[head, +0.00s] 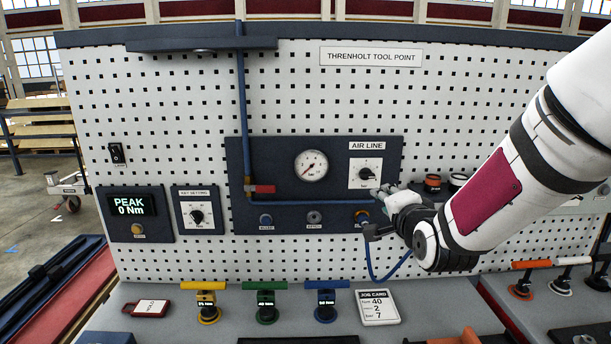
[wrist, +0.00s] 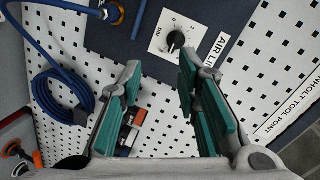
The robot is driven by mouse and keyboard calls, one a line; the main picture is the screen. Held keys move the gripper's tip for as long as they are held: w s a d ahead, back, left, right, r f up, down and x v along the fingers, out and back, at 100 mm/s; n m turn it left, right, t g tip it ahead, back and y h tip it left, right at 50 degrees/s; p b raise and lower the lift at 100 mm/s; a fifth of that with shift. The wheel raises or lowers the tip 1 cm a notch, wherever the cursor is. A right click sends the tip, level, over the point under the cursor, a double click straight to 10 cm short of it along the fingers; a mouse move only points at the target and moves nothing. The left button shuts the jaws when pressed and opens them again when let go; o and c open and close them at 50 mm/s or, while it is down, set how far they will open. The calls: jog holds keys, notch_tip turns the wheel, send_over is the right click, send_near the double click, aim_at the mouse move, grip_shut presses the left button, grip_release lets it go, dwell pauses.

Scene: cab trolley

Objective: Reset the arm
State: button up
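My white arm comes in from the right in the head view. My gripper (head: 388,200) is in front of the lower right part of the dark air line panel (head: 290,160), just below the air line knob (head: 366,173). In the wrist view my gripper (wrist: 161,72) is open, its two green-padded fingers wide apart with nothing held between them. The knob (wrist: 176,40) shows beyond the fingertips, apart from them. My gripper partly hides the panel's lower right corner in the head view.
A pegboard (head: 450,110) stands upright behind the bench. Yellow (head: 207,302), green (head: 266,305) and blue (head: 326,304) T-handled tools stand on the bench beside a job card (head: 377,307). A coiled blue hose (wrist: 62,97) hangs left of my fingers in the wrist view.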

jog(key=s+n+g, duration=0.5)
jog(key=s+n, duration=0.1)
jog(key=s, duration=1)
jog(key=s+r+n+g, duration=0.1)
jog(key=s+n+g, duration=0.3)
jog(key=s, duration=1.3)
jog(key=n, duration=0.3)
jog(key=shift+a+r+n+g, duration=0.15)
jog(key=shift+r+n+g, duration=0.15)
jog(key=shift+g, duration=0.1)
